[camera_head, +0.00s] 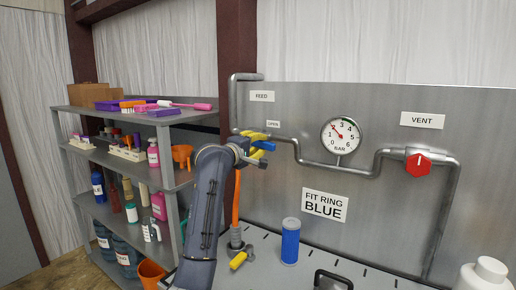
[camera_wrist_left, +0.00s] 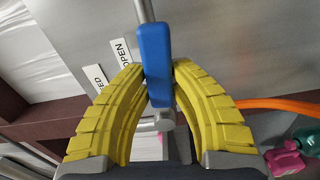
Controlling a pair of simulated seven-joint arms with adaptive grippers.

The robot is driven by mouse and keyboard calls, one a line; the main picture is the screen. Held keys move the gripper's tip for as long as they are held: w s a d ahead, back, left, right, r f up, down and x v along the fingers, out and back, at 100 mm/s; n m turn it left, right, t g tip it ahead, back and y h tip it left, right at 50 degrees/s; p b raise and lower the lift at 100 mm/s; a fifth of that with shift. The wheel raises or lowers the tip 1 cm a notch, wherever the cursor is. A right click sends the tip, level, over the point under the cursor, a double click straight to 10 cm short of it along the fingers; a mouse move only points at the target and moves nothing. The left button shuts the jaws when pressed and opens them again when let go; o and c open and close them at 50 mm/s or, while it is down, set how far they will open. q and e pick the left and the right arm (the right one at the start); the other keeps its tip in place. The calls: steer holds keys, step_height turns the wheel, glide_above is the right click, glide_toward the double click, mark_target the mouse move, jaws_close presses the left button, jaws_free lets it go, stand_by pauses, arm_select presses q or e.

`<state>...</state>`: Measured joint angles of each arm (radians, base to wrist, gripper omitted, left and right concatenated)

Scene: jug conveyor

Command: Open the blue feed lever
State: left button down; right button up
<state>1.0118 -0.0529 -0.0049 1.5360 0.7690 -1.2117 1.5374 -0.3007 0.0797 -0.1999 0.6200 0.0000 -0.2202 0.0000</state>
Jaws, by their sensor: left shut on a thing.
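The blue feed lever (camera_head: 265,146) is on the pipe at the left of the metal panel, below the FEED sign (camera_head: 262,96) and the small OPEN label (camera_head: 273,124). My left gripper (camera_head: 259,144) is at the lever, its yellow fingers on either side. In the left wrist view the blue lever (camera_wrist_left: 154,50) stands between the fingertips of the gripper (camera_wrist_left: 159,78), which is shut on it. Part of the lever is hidden by the fingers in the head view. My right gripper is in neither view.
A pressure gauge (camera_head: 341,136) and a red vent knob (camera_head: 418,164) are on the panel to the right. A blue cylinder (camera_head: 290,241) and white jug (camera_head: 486,274) stand below. A loaded shelf (camera_head: 120,159) is at left. An orange hose (camera_wrist_left: 275,104) hangs close to the gripper.

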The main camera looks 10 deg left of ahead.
arm_select(q)
steer(key=shift+r+n, duration=0.45)
steer(key=shift+n, duration=0.15)
steer(key=shift+r, duration=0.1)
steer(key=c, duration=1.2)
jaws_free()
steer(key=shift+d, duration=0.1)
steer(key=shift+o, duration=0.2)
steer(key=v, duration=1.2)
